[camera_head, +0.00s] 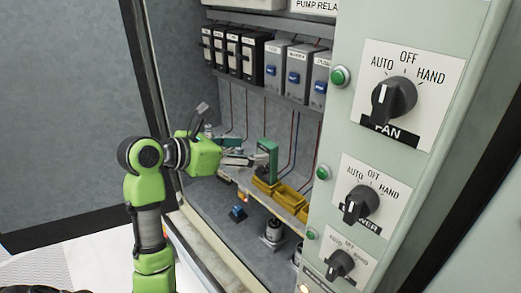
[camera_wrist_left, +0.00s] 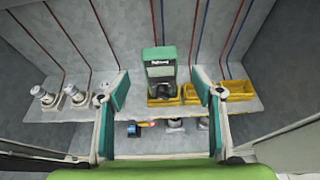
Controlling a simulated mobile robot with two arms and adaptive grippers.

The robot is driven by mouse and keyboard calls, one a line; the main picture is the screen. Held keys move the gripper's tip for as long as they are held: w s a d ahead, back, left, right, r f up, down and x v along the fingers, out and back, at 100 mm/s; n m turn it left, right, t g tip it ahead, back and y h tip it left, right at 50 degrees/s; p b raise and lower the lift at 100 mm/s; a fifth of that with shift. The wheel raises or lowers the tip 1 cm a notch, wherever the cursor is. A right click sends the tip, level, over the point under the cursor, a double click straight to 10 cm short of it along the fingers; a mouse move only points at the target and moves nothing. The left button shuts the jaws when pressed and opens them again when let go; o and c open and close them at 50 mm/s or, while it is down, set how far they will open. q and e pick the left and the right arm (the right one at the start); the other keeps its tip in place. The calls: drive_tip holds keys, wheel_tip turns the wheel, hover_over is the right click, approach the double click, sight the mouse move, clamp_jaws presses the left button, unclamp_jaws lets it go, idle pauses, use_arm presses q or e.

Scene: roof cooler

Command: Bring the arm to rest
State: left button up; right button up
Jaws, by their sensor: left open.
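My left arm (camera_head: 150,215), green and grey, comes up from the lower left in the head view and reaches into the open cabinet. Its gripper (camera_head: 245,158) points right, in front of the shelf. In the left wrist view the two teal-padded fingers of the gripper (camera_wrist_left: 162,100) stand wide apart. Nothing is between the pads; a green device (camera_wrist_left: 159,62) shows beyond them on the shelf. The gripper looks apart from it, though the exact distance is hard to tell. My right gripper is in neither view.
Yellow bins (camera_wrist_left: 235,91) and several white-grey fittings (camera_wrist_left: 75,95) sit on the shelf (camera_wrist_left: 50,114). A blue item (camera_head: 237,213) is lower down. Breakers (camera_head: 275,62) line the back above. The panel with FAN knob (camera_head: 394,97) stands at right. The cabinet's front-left side is open.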

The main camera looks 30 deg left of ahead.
use_arm(q)
drive_tip(key=v, duration=0.5)
drive_tip(key=s+d+f+m+g+y, duration=0.1)
drive_tip(key=s+d+f+m+g, duration=0.2)
drive_tip(key=f+m, duration=0.65)
drive_tip(key=s+d+f+m+g+y, duration=0.2)
drive_tip(key=s+d+f+m, duration=0.35)
drive_tip(key=f, duration=0.75)
drive_tip(key=s+d+f+m+g+y, duration=0.1)
drive_tip(key=s+d+f+m+g, duration=0.35)
drive_tip(key=s+f+m, duration=1.1)
wheel_tip(320, 180, down, 28)
drive_tip(key=m+b, duration=0.4)
drive_tip(key=b, duration=0.3)
drive_tip(key=s+a+f+g+b, duration=0.1)
drive_tip(key=s+f+b, duration=0.2)
drive_tip(key=s+f, duration=0.6)
drive_tip(key=s+a+f+g+b, duration=0.1)
drive_tip(key=s+f+b, duration=0.3)
drive_tip(key=s+f, duration=0.5)
wheel_tip(320, 180, down, 7)
drive_tip(key=shift+a+f, duration=0.2)
drive_tip(key=shift+a, duration=0.1)
